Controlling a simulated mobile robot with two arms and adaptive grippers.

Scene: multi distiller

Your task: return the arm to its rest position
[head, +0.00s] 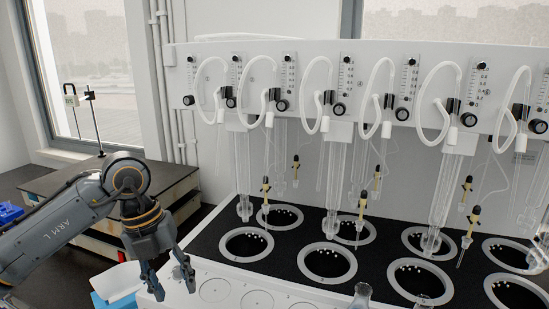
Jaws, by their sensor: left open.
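My left arm comes in from the left edge. Its gripper (172,283) points downward with the two fingers apart and nothing between them. It is in front of the left end of the multi distiller (215,147), above or near its white front ledge; the exact gap cannot be told. The distiller has a white back panel with black knobs, flow gauges and looped white tubes. Its black deck holds several ringed wells (246,245). My right gripper is out of the picture.
Glass tubes and thin yellow-topped probes (266,188) hang over the wells. A glass vessel (361,296) stands at the front edge. A blue and white box (117,284) is just left of the gripper. A dark-topped bench (100,178) stands behind the arm by the window.

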